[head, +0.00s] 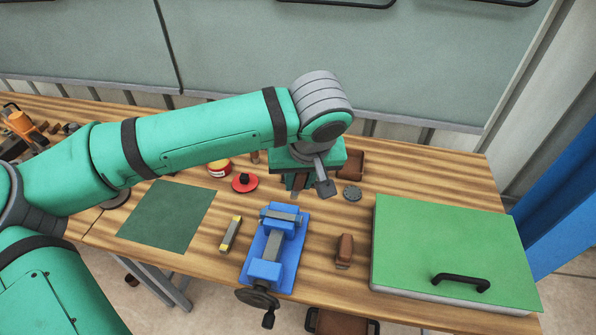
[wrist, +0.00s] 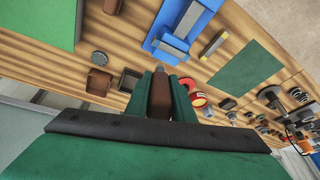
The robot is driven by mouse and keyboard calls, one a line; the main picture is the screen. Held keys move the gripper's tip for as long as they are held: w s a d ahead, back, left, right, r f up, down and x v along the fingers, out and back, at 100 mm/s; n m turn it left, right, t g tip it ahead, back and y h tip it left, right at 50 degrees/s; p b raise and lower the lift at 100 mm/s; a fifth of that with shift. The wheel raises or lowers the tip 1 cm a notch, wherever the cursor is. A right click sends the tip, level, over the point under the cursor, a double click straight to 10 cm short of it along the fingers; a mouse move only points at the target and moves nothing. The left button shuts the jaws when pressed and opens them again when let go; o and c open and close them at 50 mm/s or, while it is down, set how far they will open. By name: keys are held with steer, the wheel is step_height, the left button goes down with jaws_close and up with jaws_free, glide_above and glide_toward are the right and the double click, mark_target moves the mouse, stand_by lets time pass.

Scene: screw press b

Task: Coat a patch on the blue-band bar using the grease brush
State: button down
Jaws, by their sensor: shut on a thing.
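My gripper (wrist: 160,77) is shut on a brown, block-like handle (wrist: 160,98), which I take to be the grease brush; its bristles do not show. In the head view my gripper (head: 297,181) is above the back of the bench, behind the blue vise (head: 264,271). A grey bar (head: 274,244) lies in the vise, and it also shows in the wrist view (wrist: 187,18). I cannot make out a blue band apart from the blue vise. A second bar (head: 230,234) with yellow ends lies left of the vise, apart from it.
A red tin (head: 219,169) and red lid (head: 243,183) stand left of my gripper. A brown tray (wrist: 99,81) and small dark box (wrist: 130,80) are close by. A brown block (head: 344,250) and large green-lidded case (head: 450,240) are right of the vise. A green mat (head: 165,215) lies left.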

steer(key=shift+s+f, duration=0.1)
steer(key=shift+s, duration=0.05)
step_height(320, 180, down, 6)
steer(key=w+a, duration=0.2)
steer(key=a, duration=0.5)
steer(key=shift+w+a+f, duration=0.15)
steer(key=shift+w+f, duration=0.05)
steer(key=shift+f, duration=0.15)
stand_by(0.4)
steer(key=shift+s+f, duration=0.1)
steer(key=shift+f, duration=0.5)
stand_by(0.9)
steer(key=shift+s+d, duration=0.2)
steer(key=shift+d, duration=0.5)
steer(key=shift+s+d, duration=0.25)
steer(key=shift+d, duration=0.5)
steer(key=shift+s+d, duration=0.2)
steer(key=shift+d, duration=0.5)
steer(key=shift+d, duration=0.15)
